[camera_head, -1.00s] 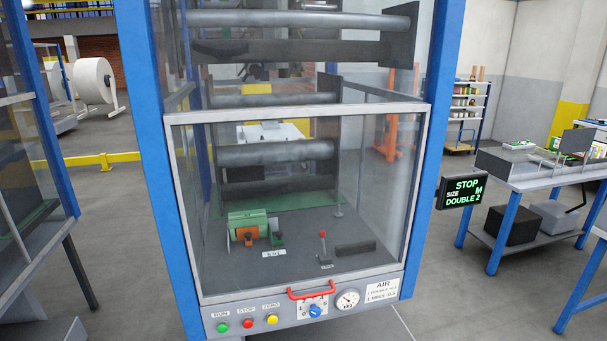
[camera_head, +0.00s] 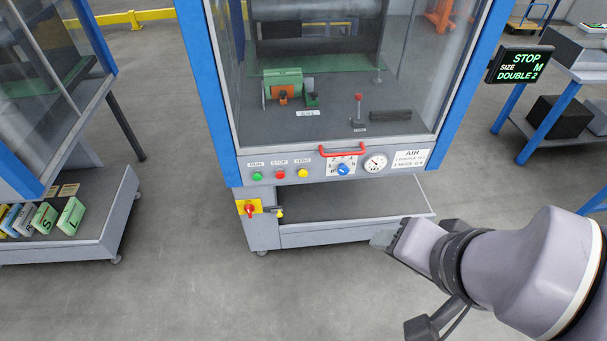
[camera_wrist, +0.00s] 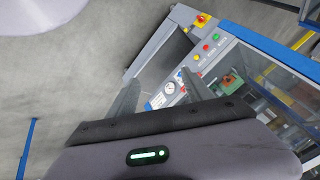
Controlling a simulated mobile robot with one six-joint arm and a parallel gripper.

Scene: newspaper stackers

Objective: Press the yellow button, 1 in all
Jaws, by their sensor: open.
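The yellow button (camera_head: 303,173) is the rightmost of three round buttons on the grey front panel (camera_head: 215,168) of the blue-framed machine. A red button (camera_head: 280,174) and a green button (camera_head: 257,176) sit to its left. My gripper (camera_head: 384,238) is to the right of and below the buttons in the head view, clearly apart from the panel. In the wrist view the fingers of my gripper (camera_wrist: 162,92) stand apart with nothing between them. The yellow button (camera_wrist: 196,57) shows beyond them, small, near the red and green ones.
A red handle (camera_head: 343,150), a blue knob (camera_head: 343,169) and a gauge (camera_head: 375,163) lie right of the buttons. A yellow plate with a red switch (camera_head: 249,208) is below. A low cart (camera_head: 75,247) stands left; floor between is clear.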

